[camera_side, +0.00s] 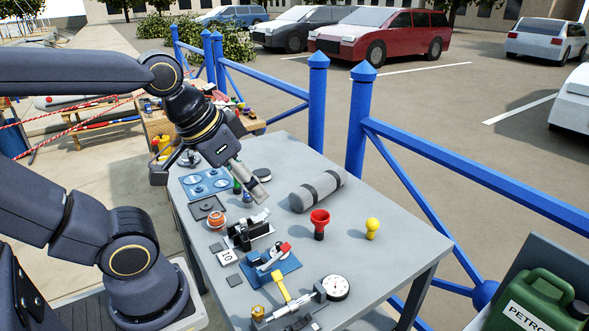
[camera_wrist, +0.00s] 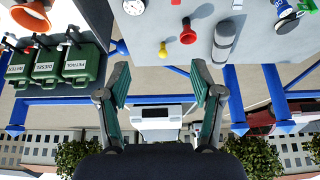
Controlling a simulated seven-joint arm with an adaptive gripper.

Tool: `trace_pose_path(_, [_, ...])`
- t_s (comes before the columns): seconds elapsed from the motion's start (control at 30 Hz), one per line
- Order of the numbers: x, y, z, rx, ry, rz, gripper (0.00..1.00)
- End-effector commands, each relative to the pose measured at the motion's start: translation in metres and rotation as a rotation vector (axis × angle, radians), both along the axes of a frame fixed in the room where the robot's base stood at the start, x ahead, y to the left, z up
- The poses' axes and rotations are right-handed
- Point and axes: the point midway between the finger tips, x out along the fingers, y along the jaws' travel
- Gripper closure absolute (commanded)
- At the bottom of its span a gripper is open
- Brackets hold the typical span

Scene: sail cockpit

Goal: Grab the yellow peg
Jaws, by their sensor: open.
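The yellow peg (camera_side: 372,228) stands on the grey table (camera_side: 281,149) near its right edge. It has a round knob on a narrower body. In the wrist view the yellow peg (camera_wrist: 163,49) shows above the gap between the fingers, small and some way off. My gripper (camera_side: 213,176) is over the far left part of the table, well to the left of the peg. In the wrist view my gripper (camera_wrist: 162,85) has its two green-padded fingers wide apart with nothing between them.
A red funnel-like piece (camera_side: 320,223) stands just left of the peg. A grey cylinder (camera_side: 317,190) lies behind it. A dial gauge (camera_side: 335,288) and a blue-based fixture (camera_side: 272,265) are nearer the front. A blue railing (camera_side: 470,187) runs along the table's right side.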

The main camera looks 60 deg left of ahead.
Motion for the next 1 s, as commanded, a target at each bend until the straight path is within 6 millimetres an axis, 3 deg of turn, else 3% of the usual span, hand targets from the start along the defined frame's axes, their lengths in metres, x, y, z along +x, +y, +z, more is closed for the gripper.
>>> trace_pose_path(0.27, [0.001, 0.0, 0.001, 0.006, -0.007, -0.011, 0.33])
trace_pose_path(0.33, [0.012, -0.002, 0.014, 0.016, -0.063, -0.037, 0.33])
trace_pose_path(0.43, [0.045, -0.011, 0.039, 0.052, -0.131, -0.093, 0.33])
trace_pose_path(0.6, [0.121, -0.022, 0.049, 0.094, -0.138, -0.15, 0.33])
trace_pose_path(0.67, [0.152, -0.023, 0.043, 0.091, -0.126, -0.163, 0.33])
trace_pose_path(0.8, [0.221, -0.017, 0.008, 0.04, -0.079, -0.172, 0.33])
trace_pose_path(0.9, [0.257, -0.006, -0.028, -0.027, -0.038, -0.154, 0.33])
trace_pose_path(1.0, [0.278, 0.008, -0.064, -0.1, 0.009, -0.12, 0.33])
